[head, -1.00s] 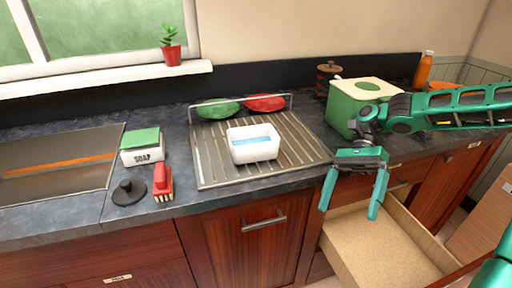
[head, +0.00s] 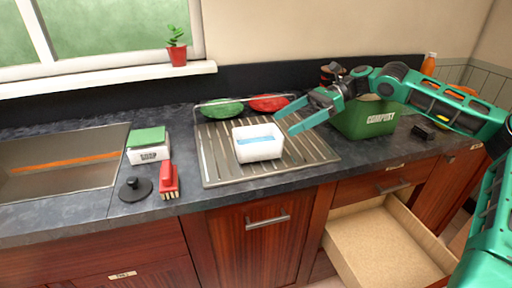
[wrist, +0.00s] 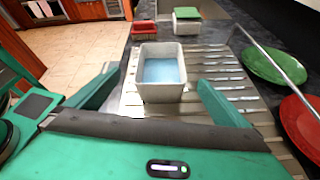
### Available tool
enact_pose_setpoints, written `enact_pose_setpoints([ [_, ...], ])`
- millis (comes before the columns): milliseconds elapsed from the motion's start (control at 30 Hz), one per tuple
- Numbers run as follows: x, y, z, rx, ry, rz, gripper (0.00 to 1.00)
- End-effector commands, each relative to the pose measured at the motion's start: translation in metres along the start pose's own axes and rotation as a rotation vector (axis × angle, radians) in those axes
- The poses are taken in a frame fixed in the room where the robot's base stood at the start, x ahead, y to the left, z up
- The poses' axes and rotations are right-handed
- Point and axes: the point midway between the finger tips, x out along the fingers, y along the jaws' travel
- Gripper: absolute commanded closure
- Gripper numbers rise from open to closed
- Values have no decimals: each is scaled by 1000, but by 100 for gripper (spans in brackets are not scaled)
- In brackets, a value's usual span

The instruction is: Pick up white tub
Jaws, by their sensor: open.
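The white tub (head: 259,153) is a small open box with a blue patch on its inside. It stands upright on the ribbed metal drainboard (head: 217,170). My gripper (head: 283,122) is open and empty, beside the tub on its right and a little above the drainboard, with fingers pointing left toward it. In the wrist view the tub (wrist: 161,93) sits ahead, centred between and beyond the two spread fingers of my gripper (wrist: 153,95). No contact shows.
Green (head: 222,109) and red (head: 269,103) plates stand in the rack behind the tub. A green compost bin (head: 362,122) is under my arm. A drawer (head: 377,243) hangs open below.

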Motion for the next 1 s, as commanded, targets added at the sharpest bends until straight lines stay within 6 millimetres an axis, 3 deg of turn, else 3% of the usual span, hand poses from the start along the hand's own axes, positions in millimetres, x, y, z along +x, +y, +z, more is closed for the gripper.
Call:
enact_pose_setpoints([
  [133, 31, 1, -3, -117, -20, -9, 0],
  [567, 72, -1, -4, -176, -30, -19, 0],
  [800, 107, -4, -1, -176, -30, -14, 0],
  [1000, 122, -4, 0, -177, -29, -14, 0],
])
